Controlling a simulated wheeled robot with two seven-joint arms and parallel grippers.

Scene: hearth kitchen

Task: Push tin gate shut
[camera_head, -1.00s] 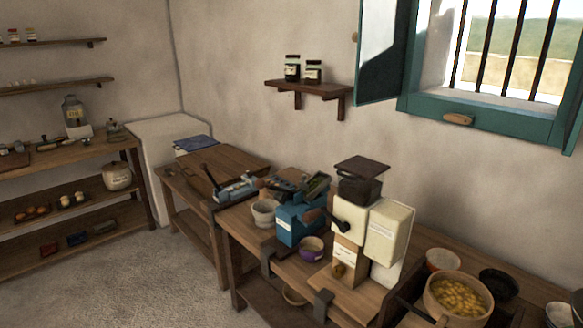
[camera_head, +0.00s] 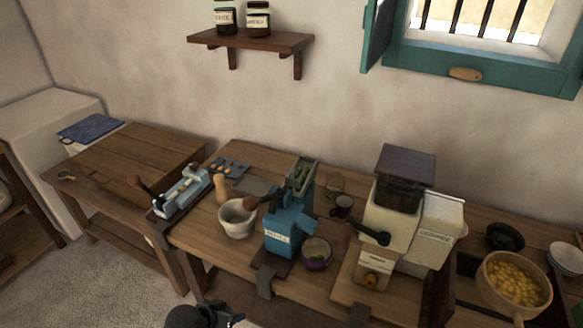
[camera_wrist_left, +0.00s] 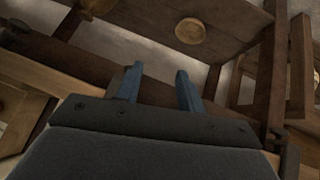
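I cannot make out for certain which part is the tin gate. A cream tin-like box (camera_head: 437,232) with a label stands against the right side of a cream hand mill (camera_head: 391,215) with a dark hopper. A blue hand mill (camera_head: 284,228) stands left of them, with a purple bowl (camera_head: 317,253) beside it. My left gripper (camera_head: 236,319) is low at the bottom edge of the head view, in front of the bench and apart from these things. In the left wrist view its two blue fingers (camera_wrist_left: 158,78) are spread and empty. My right gripper is not in view.
A white mortar (camera_head: 237,218) and a blue lever device (camera_head: 182,190) stand on the bench to the left. A pot of yellow pieces (camera_head: 515,284) stands at the right. A round wooden bowl (camera_wrist_left: 191,31) sits on the lower shelf. The side table (camera_head: 130,160) is mostly bare.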

